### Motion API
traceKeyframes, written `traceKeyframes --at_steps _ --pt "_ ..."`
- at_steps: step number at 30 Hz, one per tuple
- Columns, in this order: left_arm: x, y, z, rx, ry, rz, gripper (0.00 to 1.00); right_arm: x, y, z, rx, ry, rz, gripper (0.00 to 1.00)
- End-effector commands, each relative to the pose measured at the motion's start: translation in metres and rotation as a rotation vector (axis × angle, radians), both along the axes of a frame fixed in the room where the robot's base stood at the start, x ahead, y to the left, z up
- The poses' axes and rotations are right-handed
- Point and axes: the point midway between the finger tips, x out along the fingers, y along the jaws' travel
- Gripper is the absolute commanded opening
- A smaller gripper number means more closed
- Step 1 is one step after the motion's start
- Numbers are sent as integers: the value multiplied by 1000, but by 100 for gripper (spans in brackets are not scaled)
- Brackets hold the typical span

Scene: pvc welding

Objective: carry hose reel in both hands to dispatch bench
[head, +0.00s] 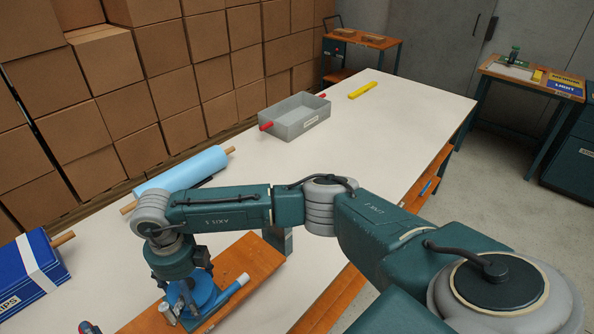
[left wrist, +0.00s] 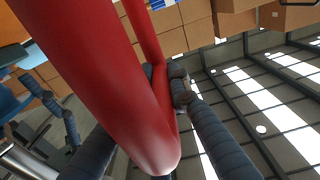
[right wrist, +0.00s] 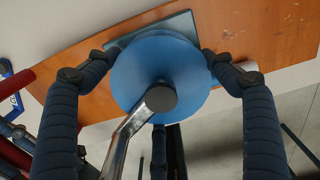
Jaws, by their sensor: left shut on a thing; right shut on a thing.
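The hose reel shows in the right wrist view as a blue disc (right wrist: 185,75) with a dark hub and a bent metal crank. In the head view its blue part (head: 203,290) is partly hidden by my right wrist. My right gripper (head: 188,288) is closed around it, with fingers on both sides of the disc. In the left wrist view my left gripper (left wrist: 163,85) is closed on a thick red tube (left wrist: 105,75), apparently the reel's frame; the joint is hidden. My left arm is not clear in the head view. I cannot tell which bench is the dispatch bench.
A long white-topped bench (head: 390,120) holds a grey bin (head: 295,118), a light blue roll (head: 180,172), a yellow bar (head: 362,90) and a blue box (head: 30,275). Stacked cartons (head: 100,55) line the left. Another bench (head: 500,70) stands back right, with open floor before it.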

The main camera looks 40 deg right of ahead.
Motion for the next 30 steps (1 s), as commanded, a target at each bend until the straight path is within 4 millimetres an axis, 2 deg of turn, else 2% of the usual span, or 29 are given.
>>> traceKeyframes --at_steps 1,14,30 --pt "1 8 8 5 -6 18 0 0 -5 5 -12 2 -5 25" --pt "2 8 4 4 -6 18 0 0 -6 1 -12 3 -6 25" --pt "2 8 -25 3 -7 18 0 0 -6 -29 -12 3 -6 25"
